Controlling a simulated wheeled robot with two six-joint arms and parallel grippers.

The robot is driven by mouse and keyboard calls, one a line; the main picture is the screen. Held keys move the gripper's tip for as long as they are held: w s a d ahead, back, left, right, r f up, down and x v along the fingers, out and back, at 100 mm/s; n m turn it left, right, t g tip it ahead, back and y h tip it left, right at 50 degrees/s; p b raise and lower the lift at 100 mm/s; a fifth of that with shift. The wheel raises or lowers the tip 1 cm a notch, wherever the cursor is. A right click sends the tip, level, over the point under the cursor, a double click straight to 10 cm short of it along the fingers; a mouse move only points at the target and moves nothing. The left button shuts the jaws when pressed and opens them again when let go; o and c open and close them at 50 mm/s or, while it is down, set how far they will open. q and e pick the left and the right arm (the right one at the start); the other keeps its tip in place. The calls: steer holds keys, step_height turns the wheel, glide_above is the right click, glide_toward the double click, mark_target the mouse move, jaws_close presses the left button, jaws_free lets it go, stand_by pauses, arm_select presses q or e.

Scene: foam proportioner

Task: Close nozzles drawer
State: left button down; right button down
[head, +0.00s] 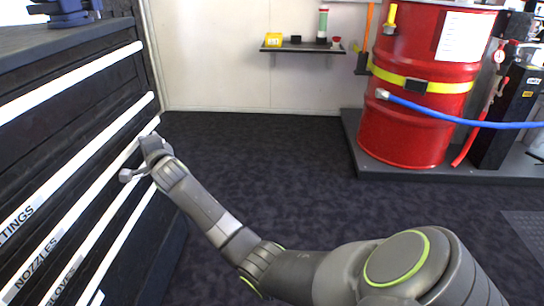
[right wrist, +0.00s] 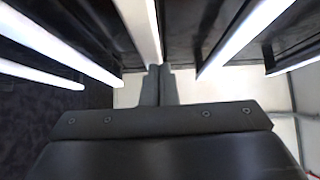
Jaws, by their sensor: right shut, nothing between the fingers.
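The dark cabinet with white drawer strips stands at the left of the head view. The nozzles drawer (head: 38,268) bears the label NOZZLES on its white strip, below the fittings strip and above the gloves strip. How far it stands out is hard to tell. My right gripper (head: 152,148) is at the far end of the drawer fronts, near the ends of the nozzles and gloves strips. In the right wrist view its fingers (right wrist: 158,72) are shut and empty, close to the end of a white strip; contact cannot be told. My left gripper is out of view.
The fittings drawer (head: 15,222) and gloves drawer (head: 66,278) lie directly above and below. A blue item (head: 66,10) sits on the cabinet top. The dark floor (head: 270,165) is clear. A red drum (head: 415,95) stands at the right, and a small shelf (head: 310,48) hangs on the back wall.

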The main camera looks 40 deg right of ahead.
steer(key=shift+w+a+r, duration=0.15)
steer(key=shift+w+r, duration=0.05)
steer(key=shift+a+r, duration=0.1)
steer(key=shift+r, duration=0.05)
stand_by(0.4)
